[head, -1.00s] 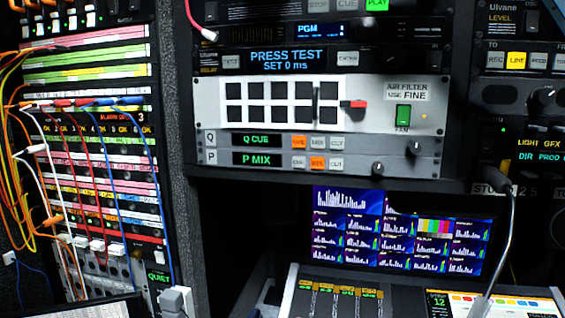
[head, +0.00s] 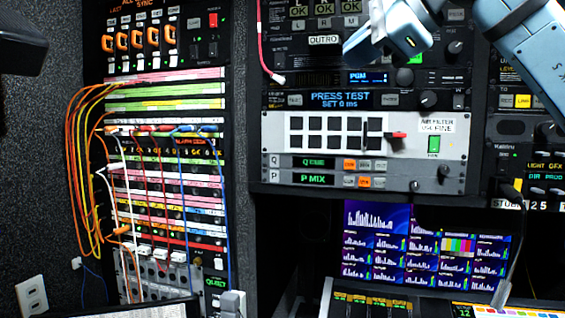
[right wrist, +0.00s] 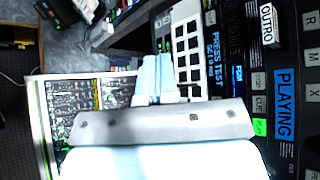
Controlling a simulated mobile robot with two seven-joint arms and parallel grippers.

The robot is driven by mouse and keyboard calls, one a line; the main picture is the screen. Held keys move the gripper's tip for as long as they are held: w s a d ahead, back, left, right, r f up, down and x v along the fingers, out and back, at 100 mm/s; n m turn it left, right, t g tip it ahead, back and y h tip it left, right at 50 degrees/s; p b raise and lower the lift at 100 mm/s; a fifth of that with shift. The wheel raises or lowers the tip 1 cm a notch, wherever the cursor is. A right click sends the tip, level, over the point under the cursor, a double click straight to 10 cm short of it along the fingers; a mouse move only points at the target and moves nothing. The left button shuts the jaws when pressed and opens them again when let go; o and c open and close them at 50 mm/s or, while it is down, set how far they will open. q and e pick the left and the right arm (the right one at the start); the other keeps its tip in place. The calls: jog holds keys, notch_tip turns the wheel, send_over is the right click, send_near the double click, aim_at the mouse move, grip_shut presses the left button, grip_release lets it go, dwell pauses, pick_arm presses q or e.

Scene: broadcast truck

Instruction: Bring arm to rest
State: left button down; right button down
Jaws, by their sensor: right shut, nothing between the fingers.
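My right arm comes in at the top right of the head view, pale blue and white. Its gripper (head: 352,46) is in front of the upper rack units, beside the PGM display (head: 368,78). In the right wrist view the two pale fingers (right wrist: 155,75) lie together, shut and empty. They appear in front of the rack; whether they touch it I cannot tell.
A patch bay (head: 165,150) with orange, white, red and blue cables stands at left. The filter panel (head: 400,155) has a red-tipped lever (head: 397,135). Below are a multiview screen (head: 385,240), a desk console (head: 385,305) and a gooseneck microphone (head: 512,240).

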jog(key=s+a+f+m+g+y, duration=0.25)
jog(key=a+f+g+y, duration=0.55)
jog(key=f+y, duration=0.4)
jog(key=w+d+f+m+t+h, duration=0.2)
jog(key=d+f+m+t+h, duration=0.65)
jog(key=m, duration=0.85)
jog(key=w+d+f+m+t+h, duration=0.25)
jog(key=d+f+m+t, duration=0.25)
jog(key=f+m+t, duration=0.75)
jog(key=s+d+f+m+g+h, duration=0.25)
jog(key=d+f+m+h, duration=0.2)
jog(key=f+m, duration=0.45)
jog(key=s+d+f+m+g+h, duration=0.2)
jog(key=d+f+m+g+h, duration=0.1)
jog(key=f+m+h, duration=0.45)
jog(key=s+d+f+m+g+y, duration=0.25)
jog(key=s+f+m+g, duration=0.35)
jog(key=s+f+g, duration=1.35)
pick_arm(q)
jog(key=shift+w+r+p, duration=0.25)
jog(key=shift+r+p, duration=0.7)
jog(key=shift+p, duration=0.15)
pick_arm(e)
jog(key=a+f+n+t+y, duration=0.1)
jog(key=a+f+t, duration=0.5)
jog(key=f+t, duration=0.7)
jog(key=shift+s+f+y, duration=0.35)
jog(key=shift+f+y, duration=0.5)
jog(key=shift+f, duration=0.1)
